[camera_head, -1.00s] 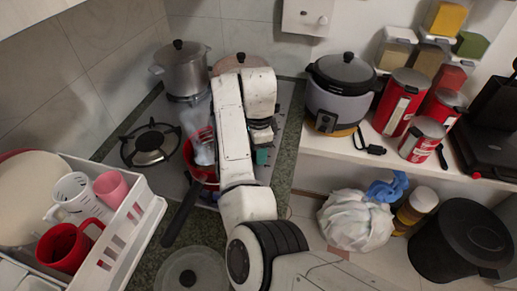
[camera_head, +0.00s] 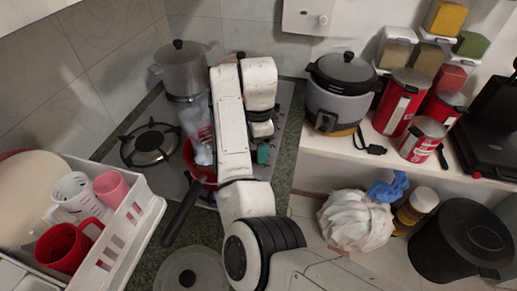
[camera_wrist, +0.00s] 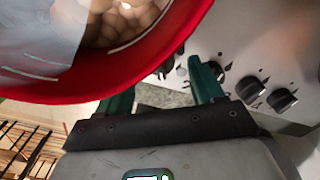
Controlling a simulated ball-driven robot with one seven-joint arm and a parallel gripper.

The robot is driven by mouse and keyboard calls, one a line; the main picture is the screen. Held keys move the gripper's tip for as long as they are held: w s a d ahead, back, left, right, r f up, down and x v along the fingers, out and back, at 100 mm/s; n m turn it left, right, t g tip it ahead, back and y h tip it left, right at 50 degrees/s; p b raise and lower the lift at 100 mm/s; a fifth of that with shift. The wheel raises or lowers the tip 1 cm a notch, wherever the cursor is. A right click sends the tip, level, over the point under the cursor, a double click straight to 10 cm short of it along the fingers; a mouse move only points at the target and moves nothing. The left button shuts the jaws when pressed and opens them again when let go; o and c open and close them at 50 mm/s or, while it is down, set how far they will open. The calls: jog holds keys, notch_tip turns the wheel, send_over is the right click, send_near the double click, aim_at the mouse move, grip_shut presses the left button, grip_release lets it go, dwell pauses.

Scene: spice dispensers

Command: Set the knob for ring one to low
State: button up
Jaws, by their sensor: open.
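The stove's knob panel (camera_wrist: 262,50) shows in the wrist view, with black knobs in a row. Two knobs, one nearer (camera_wrist: 249,90) and one at the right (camera_wrist: 282,100), stand clear to the right of my gripper (camera_wrist: 165,82). A third knob (camera_wrist: 216,69) is partly behind the right green finger. I cannot tell which knob is for ring one. My gripper is open, its fingers apart and pointing at the panel, with nothing seen held.
A red pan (camera_wrist: 150,60) hangs close over the left finger; in the head view its dark handle (camera_head: 182,213) sticks out toward the front. A steel pot (camera_head: 183,72) stands at the back. A white dish rack (camera_head: 128,235) is at the left, a rice cooker (camera_head: 342,92) at the right.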

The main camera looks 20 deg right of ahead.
notch_tip(320, 180, up, 9)
dwell(0.3)
jog(key=shift+f, duration=0.15)
